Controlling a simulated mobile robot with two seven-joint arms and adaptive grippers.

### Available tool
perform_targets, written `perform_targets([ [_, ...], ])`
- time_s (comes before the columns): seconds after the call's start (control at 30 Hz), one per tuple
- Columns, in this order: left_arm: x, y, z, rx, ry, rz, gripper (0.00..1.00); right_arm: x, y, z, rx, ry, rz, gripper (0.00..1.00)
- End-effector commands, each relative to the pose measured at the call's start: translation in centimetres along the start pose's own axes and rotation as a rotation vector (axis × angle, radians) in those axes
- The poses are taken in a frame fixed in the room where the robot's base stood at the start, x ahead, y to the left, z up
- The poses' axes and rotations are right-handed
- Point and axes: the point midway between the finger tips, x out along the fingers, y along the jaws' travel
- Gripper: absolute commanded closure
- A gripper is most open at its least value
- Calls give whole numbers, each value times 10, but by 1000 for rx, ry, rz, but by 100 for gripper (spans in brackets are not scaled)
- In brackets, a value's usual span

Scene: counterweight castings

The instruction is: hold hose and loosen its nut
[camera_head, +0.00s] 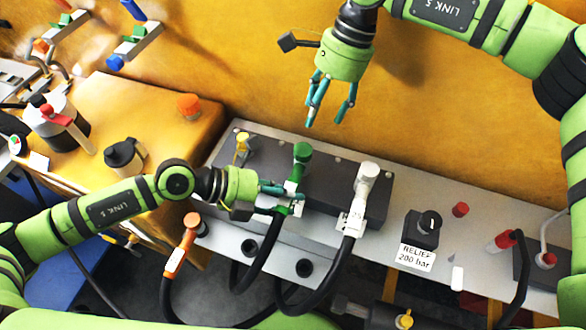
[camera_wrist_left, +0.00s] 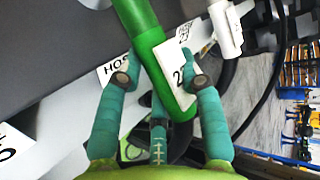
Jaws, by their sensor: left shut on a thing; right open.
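A green hose fitting (camera_head: 302,155) stands on the dark manifold block (camera_head: 335,195), with a white tag at its lower end and a black hose curving down from it. My left gripper (camera_head: 282,190) comes in from the left and is shut on the green hose. In the left wrist view the green hose (camera_wrist_left: 150,45) passes between the teal fingers (camera_wrist_left: 160,85), with a white tag partly covering it. My right gripper (camera_head: 331,103) is open and empty, above and beyond the block. I cannot make out a separate nut on the green hose.
A white hose fitting (camera_head: 362,187) stands close to the right of the green one. An orange fitting (camera_head: 183,242) hangs to the left and a yellow one (camera_head: 242,147) sits at the block's left end. A black relief knob (camera_head: 427,225) stands further right.

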Motion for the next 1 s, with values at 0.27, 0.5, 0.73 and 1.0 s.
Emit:
perform_targets([
  [0.27,0,0,0,0,-1,0,100,-2,3,13,441,85,-8,39],
  [0.5,0,0,0,0,-1,0,100,-5,5,24,894,159,-70,39],
  [0.73,0,0,0,1,-1,0,100,-9,6,35,1326,201,-174,39],
  [1.0,0,0,0,1,-1,0,100,-14,6,44,1715,200,-299,39],
])
